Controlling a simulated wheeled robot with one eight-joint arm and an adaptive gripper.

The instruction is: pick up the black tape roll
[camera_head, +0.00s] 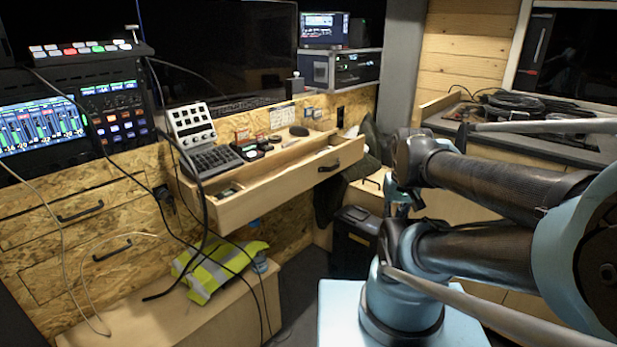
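I cannot pick out the black tape roll for certain. A small dark round thing (299,130) lies on the wooden desk top, to the right of the small boxes, and is too small to identify. Small dark items (256,149) lie closer to the keypad. My arm fills the right side of the view, folded, with its dark links and light blue joints well to the right of the desk. I cannot make out my gripper or its fingers.
The desk has an open drawer (270,196) jutting out. A control panel (193,126) and a black keypad (212,161) stand on its left. A yellow vest (217,268) lies on a low wooden bench (165,318), with cables hanging above. A black case (354,242) stands on the floor.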

